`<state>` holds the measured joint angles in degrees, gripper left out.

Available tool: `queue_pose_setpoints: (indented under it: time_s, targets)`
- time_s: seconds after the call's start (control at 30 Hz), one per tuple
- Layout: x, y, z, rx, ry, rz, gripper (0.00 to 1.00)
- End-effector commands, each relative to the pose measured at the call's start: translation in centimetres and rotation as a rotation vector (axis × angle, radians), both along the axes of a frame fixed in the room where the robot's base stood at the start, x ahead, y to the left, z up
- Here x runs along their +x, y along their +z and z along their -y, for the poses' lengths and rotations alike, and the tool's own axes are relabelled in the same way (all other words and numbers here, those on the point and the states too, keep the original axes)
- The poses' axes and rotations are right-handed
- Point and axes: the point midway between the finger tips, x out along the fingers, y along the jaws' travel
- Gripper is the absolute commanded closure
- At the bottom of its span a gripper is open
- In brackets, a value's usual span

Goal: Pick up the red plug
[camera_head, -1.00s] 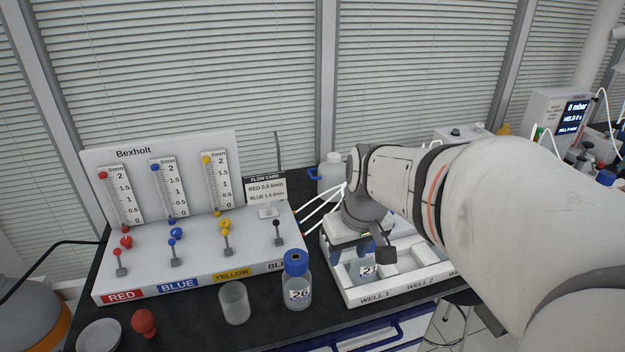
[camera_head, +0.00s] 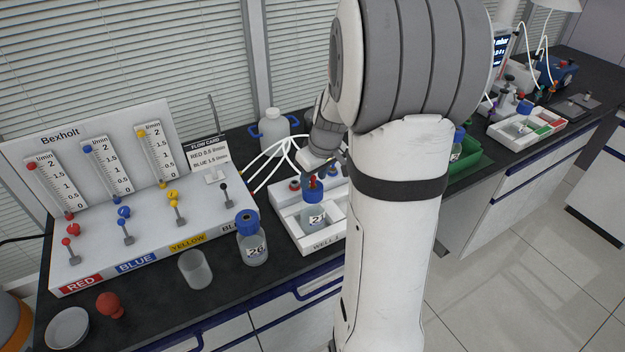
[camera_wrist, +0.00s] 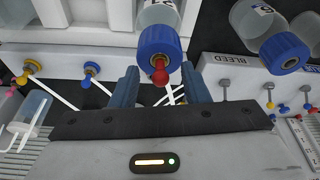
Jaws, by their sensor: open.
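A red plug (camera_wrist: 160,76) sits in the centre of the blue cap (camera_wrist: 160,45) of a clear bottle in the wrist view. My open gripper (camera_wrist: 160,84) has its two blue fingers on either side of the plug, with a visible gap on both sides. In the head view the bottle marked 21 (camera_head: 314,215) stands upright in the white well tray, its blue cap and the small red plug (camera_head: 313,182) just below my gripper (camera_head: 322,172). My wrist and arm hide part of the tray there.
A second blue-capped bottle (camera_head: 251,238), an empty beaker (camera_head: 195,269), a red bulb-shaped object (camera_head: 110,305) and a white dish (camera_head: 68,327) stand along the front edge. The flow panel (camera_head: 140,235) with levers is at left. White tubes (camera_head: 265,165) lie beside the tray.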

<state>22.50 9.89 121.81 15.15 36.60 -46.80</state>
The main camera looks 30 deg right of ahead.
Motion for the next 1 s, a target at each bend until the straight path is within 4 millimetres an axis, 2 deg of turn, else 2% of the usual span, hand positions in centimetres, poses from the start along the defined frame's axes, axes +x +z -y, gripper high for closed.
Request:
queue_pose_setpoints:
  time_s: [0.1,0.3,0.8,1.0]
  targets:
    - [0.17,-0.63,-0.05,0.000,0.001,0.000,0.58]
    - [0.18,-0.65,-0.06,-0.001,0.001,0.001,0.59]
    - [0.19,-0.62,-0.12,-0.001,0.002,0.001,1.00]
    - [0.19,-0.60,-0.13,-0.001,0.002,0.001,1.00]
